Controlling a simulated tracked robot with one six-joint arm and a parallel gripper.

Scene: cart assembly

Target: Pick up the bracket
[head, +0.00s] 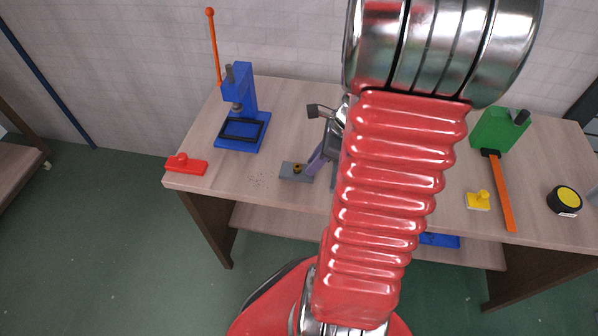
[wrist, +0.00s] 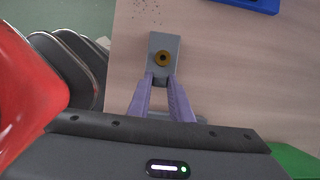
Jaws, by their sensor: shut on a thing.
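The bracket is a small grey plate (head: 291,175) with a brass-coloured ring on it. In the head view it is near the table's front edge, left of my arm. In the wrist view the bracket (wrist: 167,42) lies straight ahead of the fingers. My gripper (head: 311,171) has purple fingers and is shut on the bracket's near end, as the wrist view also shows at the fingertips (wrist: 161,80). I cannot tell whether the bracket touches the table. My arm hides part of the table's middle.
A blue press (head: 241,115) with an orange lever and a red block (head: 185,164) stand to the left on the wooden table (head: 225,175). To the right are a green tool (head: 495,130) with an orange handle, a yellow block (head: 478,201) and a black-and-yellow roll (head: 565,200).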

